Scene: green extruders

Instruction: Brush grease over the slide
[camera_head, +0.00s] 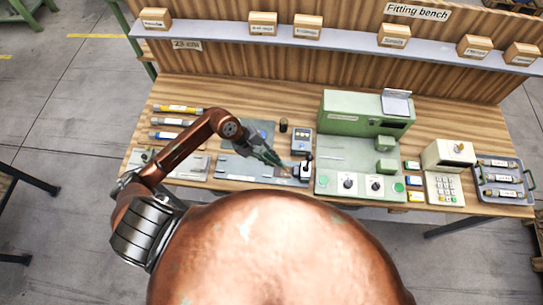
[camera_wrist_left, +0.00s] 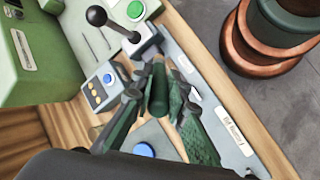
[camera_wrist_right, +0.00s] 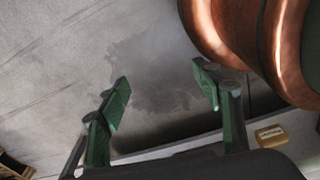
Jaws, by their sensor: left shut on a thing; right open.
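My left gripper (camera_head: 272,158) is low over a flat grey plate (camera_head: 232,168) at the front of the bench. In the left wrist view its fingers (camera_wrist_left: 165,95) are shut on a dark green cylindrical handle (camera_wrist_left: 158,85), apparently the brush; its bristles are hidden. A lever with a black ball knob (camera_wrist_left: 97,16) stands at the plate's end and also shows in the head view (camera_head: 307,158). A small brownish patch (camera_head: 287,170) is on the plate beside the lever; I cannot tell if it is grease. My right gripper (camera_wrist_right: 163,85) is open and empty above the floor.
A small dark pot (camera_head: 283,125) stands behind the plate, beside a box with a blue button (camera_head: 300,141). A green machine (camera_head: 350,125) is to the right. A tray of tubes (camera_head: 482,180) lies at the far right. Labelled boxes line the shelf (camera_head: 340,45).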

